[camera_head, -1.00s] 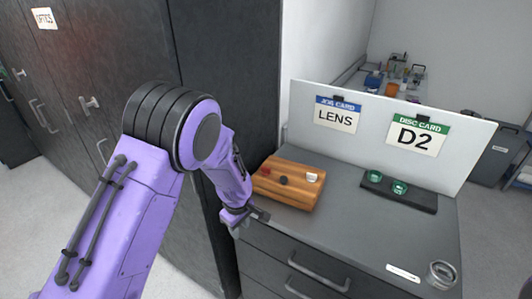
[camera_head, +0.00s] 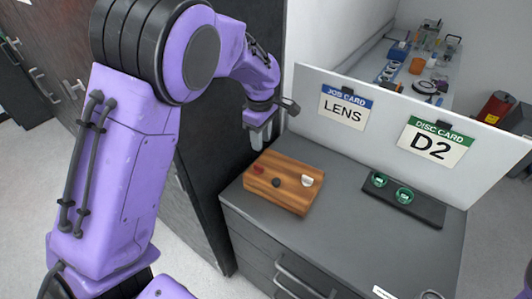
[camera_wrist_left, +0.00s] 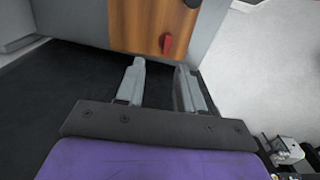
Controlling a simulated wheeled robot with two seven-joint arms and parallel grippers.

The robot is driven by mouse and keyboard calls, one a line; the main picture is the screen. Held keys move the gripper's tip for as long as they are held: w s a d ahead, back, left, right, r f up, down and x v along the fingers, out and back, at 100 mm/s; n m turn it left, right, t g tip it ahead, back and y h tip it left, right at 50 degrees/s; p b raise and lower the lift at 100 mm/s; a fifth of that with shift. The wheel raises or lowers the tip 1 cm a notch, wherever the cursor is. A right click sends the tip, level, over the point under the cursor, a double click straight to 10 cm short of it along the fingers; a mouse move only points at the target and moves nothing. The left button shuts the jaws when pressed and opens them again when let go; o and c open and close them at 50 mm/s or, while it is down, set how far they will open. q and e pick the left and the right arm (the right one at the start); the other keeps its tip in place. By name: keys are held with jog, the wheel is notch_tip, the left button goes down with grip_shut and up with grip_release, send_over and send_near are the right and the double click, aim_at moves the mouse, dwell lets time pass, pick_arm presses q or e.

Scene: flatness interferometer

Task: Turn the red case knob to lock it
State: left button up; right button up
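The wooden case (camera_head: 292,200) lies on the grey cabinet top, with the red knob (camera_head: 259,168) at its left end. In the left wrist view the red knob (camera_wrist_left: 167,43) stands out from the wooden case (camera_wrist_left: 135,25), just beyond my fingertips. My left gripper (camera_head: 262,138) is above and behind the case's left end, fingers pointing down. In the left wrist view my left gripper (camera_wrist_left: 161,68) has its two fingers apart with nothing between them. It does not touch the knob. My right gripper is out of view.
A dark knob (camera_head: 276,182) and a white knob (camera_head: 307,180) are also on the case. A black tray (camera_head: 430,212) with green-rimmed discs lies to the right. A white panel (camera_head: 390,120) with LENS and D2 cards stands behind. A dark tall cabinet is left.

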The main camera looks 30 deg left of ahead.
pick_arm(q)
jog(key=p, duration=0.1)
send_over(258, 166)
jog(key=f, duration=0.4)
jog(key=shift+s+d+f, duration=0.15)
jog(key=shift+s+f, duration=0.05)
jog(key=shift+f, duration=0.05)
jog(key=f, duration=0.3)
jog(key=w+f+p, duration=0.1)
jog(key=f, duration=0.1)
jog(key=shift+a+f, duration=0.15)
jog(key=shift+a, duration=0.05)
jog(key=shift+s+d, duration=0.15)
jog(key=shift+s, duration=0.15)
grip_shut()
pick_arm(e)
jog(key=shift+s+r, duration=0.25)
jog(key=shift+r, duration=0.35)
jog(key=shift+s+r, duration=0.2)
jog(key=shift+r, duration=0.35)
